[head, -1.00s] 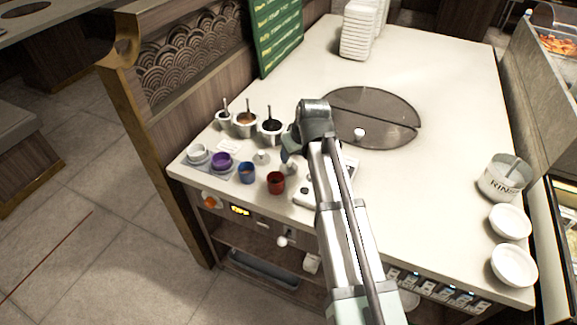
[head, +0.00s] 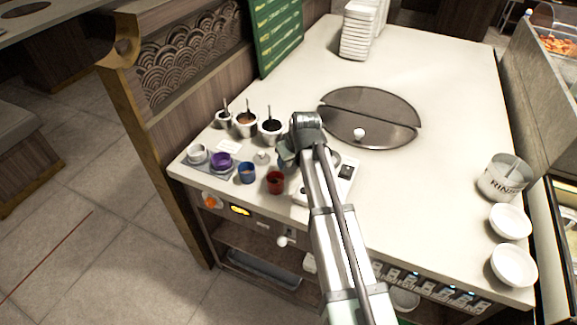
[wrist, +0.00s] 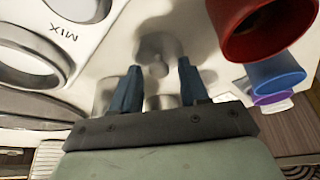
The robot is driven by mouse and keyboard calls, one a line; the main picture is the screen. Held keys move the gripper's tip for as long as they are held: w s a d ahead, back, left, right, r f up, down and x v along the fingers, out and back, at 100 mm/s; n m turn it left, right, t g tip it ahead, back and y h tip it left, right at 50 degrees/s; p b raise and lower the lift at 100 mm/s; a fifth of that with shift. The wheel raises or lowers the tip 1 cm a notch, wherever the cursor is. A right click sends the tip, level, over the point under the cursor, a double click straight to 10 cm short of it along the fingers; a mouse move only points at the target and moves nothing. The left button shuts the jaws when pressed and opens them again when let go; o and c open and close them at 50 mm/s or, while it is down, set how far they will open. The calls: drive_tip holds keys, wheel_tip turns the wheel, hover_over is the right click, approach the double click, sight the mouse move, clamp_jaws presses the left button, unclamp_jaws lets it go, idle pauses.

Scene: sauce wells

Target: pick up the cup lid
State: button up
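The cup lid, a small pale disc with a knob (head: 262,157), lies on the counter between the cups and the sauce pots in the head view. In the wrist view, it looks like a shiny round lid with its knob (wrist: 159,68) just beyond and between my fingertips. My gripper (wrist: 159,72) is open, with two blue fingers apart and nothing held between them. In the head view my gripper (head: 285,158) is just right of the lid, partly hidden by my wrist. Whether the fingers touch the lid cannot be told.
A red cup (head: 275,182), blue cup (head: 247,173) and purple cup (head: 221,161) stand near the front edge. Several sauce pots with spoons (head: 245,124) stand behind. A white panel marked MIX (wrist: 90,40) is beside my gripper.

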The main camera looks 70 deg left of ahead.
clamp_jaws()
idle(0.3)
wheel_tip(320, 180, up, 11)
drive_tip(key=s+d+r+n+g+h, duration=0.1)
drive_tip(key=s+d+n, duration=0.5)
drive_tip(key=n, duration=0.6)
drive_tip(key=g+h, duration=0.1)
drive_tip(key=g, duration=0.1)
drive_tip(key=shift+g+h, duration=0.3)
drive_tip(key=shift+h, duration=0.1)
